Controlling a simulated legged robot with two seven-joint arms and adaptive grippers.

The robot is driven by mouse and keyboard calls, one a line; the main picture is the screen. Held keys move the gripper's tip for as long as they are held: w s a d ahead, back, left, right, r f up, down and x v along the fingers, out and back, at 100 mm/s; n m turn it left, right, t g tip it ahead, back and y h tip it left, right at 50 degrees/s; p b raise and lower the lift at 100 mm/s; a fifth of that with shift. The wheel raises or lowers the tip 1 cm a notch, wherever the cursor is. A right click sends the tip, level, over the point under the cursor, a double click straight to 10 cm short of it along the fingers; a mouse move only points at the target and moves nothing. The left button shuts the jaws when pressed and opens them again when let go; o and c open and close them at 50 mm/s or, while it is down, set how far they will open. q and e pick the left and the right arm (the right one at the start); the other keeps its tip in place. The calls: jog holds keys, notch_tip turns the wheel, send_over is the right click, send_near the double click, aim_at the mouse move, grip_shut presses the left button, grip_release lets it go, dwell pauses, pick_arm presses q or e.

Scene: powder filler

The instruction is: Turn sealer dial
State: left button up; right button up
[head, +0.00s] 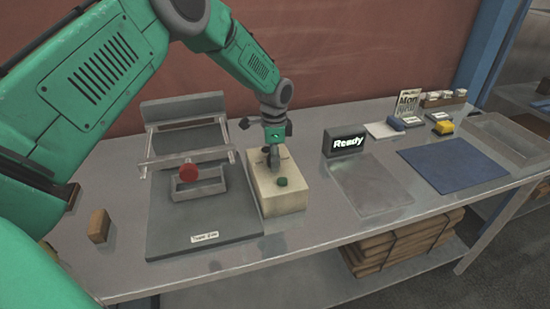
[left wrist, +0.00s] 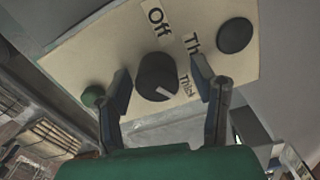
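The sealer control box (head: 284,200) is a beige block on the bench, with a green button (head: 282,182) on top. In the left wrist view, its panel (left wrist: 105,50) carries a round dark dial (left wrist: 156,77) with a white mark pointing to the lower right, towards the label "Thick". Labels "Off" and a partly hidden "Th..." sit around the dial. My left gripper (head: 272,158) is over the box and hides the dial in the head view. In the left wrist view, its fingers (left wrist: 161,80) stand open on either side of the dial, with visible gaps. My right gripper is not in view.
Left of the box stands a sealer frame with a red knob (head: 188,174) on a grey base plate (head: 205,235). A small wooden block (head: 99,226) lies at far left. To the right are a "Ready" display (head: 346,142), a clear sheet (head: 370,185) and a blue mat (head: 452,164).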

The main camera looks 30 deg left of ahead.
pick_arm(q)
notch_tip(320, 180, up, 12)
jog(key=shift+w, duration=0.15)
dwell(0.5)
jog(key=shift+a+f, duration=0.1)
dwell(0.3)
